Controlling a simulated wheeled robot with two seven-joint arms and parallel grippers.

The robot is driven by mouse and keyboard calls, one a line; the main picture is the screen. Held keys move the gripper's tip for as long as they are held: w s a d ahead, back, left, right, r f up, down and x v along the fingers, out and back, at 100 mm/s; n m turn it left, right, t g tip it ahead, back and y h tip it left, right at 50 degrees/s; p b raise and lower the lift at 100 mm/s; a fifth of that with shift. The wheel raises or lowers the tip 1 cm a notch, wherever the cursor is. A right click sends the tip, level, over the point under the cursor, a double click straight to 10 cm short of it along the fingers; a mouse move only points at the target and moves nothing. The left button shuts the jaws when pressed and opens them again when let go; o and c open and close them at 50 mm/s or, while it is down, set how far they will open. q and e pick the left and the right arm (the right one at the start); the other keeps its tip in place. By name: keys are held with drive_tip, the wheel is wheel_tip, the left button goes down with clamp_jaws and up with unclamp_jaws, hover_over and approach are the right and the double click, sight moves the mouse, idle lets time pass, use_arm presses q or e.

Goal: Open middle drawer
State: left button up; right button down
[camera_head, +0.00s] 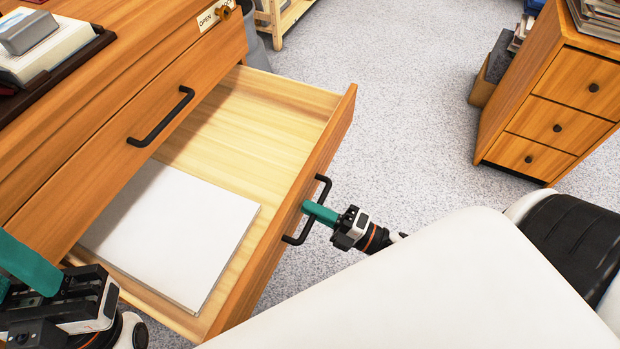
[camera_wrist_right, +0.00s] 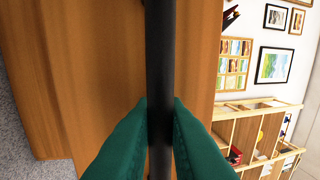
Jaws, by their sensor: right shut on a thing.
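The wooden drawer (camera_head: 338,127) stands pulled well out of the desk cabinet in the head view, with a stack of white paper (camera_head: 175,232) inside. My right gripper (camera_head: 318,212) is shut on the drawer's black bar handle (camera_head: 326,188). In the right wrist view the green fingertips (camera_wrist_right: 160,115) sit on either side of the black handle (camera_wrist_right: 160,50), in front of the drawer's wooden face (camera_wrist_right: 100,60). Another black handle (camera_head: 160,118) is on the closed drawer above. My left gripper (camera_head: 25,265) shows partly at the lower left; its fingertips are cut off.
A small cabinet (camera_head: 548,100) with round knobs stands at the right. Grey carpet (camera_head: 410,110) between the drawer and the cabinet is clear. My white body fills the lower right.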

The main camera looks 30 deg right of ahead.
drive_tip(key=c, duration=1.8)
unclamp_jaws()
drive_tip(key=p+v, duration=0.2)
drive_tip(key=v, duration=1)
